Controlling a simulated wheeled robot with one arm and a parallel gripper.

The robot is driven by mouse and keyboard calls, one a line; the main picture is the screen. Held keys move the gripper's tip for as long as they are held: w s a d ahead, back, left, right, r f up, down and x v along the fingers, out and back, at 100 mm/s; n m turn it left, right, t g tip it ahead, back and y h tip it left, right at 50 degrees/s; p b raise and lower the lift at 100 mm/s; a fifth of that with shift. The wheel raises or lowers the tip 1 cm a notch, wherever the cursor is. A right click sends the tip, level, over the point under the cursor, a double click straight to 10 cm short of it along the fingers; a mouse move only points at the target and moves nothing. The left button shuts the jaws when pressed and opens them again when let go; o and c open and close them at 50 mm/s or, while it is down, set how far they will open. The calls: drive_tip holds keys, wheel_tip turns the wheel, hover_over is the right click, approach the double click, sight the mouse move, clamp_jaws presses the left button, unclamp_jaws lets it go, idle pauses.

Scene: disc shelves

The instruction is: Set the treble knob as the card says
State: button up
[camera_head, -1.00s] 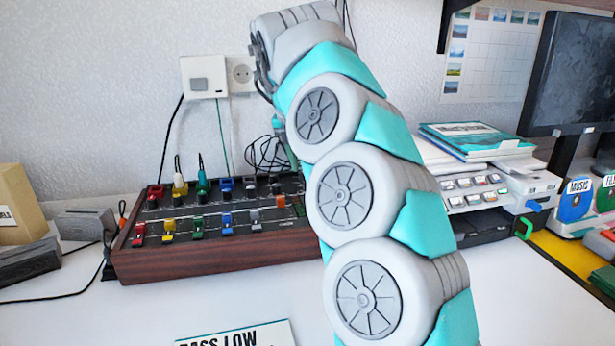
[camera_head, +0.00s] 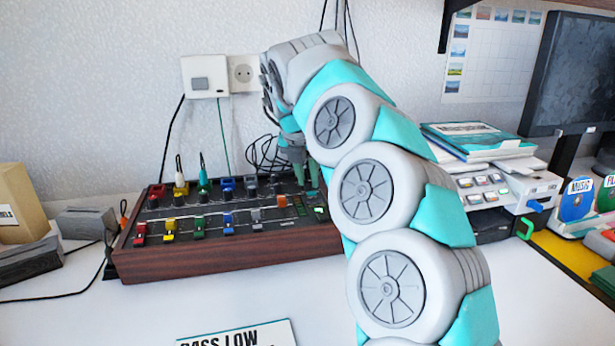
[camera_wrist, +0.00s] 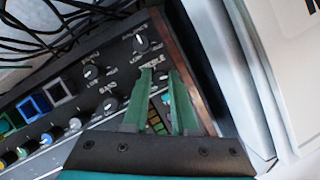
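The card (camera_head: 235,337) lies on the table, cut off by the bottom edge of the head view; "BASS LOW" is partly readable and the rest is out of frame. The mixer (camera_head: 200,262) is a wood-sided panel with coloured sliders and dark knobs. In the wrist view, a label that seems to read "TREBLE" sits just above my fingertips, and its knob (camera_wrist: 161,76) shows partly between them. My gripper (camera_wrist: 161,73) has its green fingers apart, pointing down at the mixer's right end (camera_head: 308,185). I cannot tell whether they touch the knob.
Other dark knobs (camera_wrist: 140,43) stand close by on the panel. Black cables (camera_wrist: 50,25) lie behind the mixer. A white printer-like device (camera_head: 500,190) with papers stands to the right. The white table in front of the mixer is clear except for the card.

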clamp_jaws()
drive_tip(key=n+y, duration=0.1)
drive_tip(key=n, duration=0.1)
drive_tip(key=shift+s+n, duration=0.1)
drive_tip(key=shift+n, duration=0.3)
drive_tip(key=n+y, duration=0.1)
drive_tip(key=n, duration=0.3)
drive_tip(key=shift+d+y, duration=0.1)
drive_tip(key=shift+y, duration=0.3)
drive_tip(key=n, duration=0.2)
drive_tip(key=n+y, duration=0.1)
drive_tip(key=n, duration=0.1)
drive_tip(key=n+g+y, duration=0.1)
drive_tip(key=n, duration=0.2)
drive_tip(key=shift+w+d, duration=0.25)
drive_tip(key=shift+d, duration=0.05)
drive_tip(key=shift+n+g, duration=0.4)
drive_tip(key=shift+n, duration=0.4)
drive_tip(key=shift+n+y, duration=0.3)
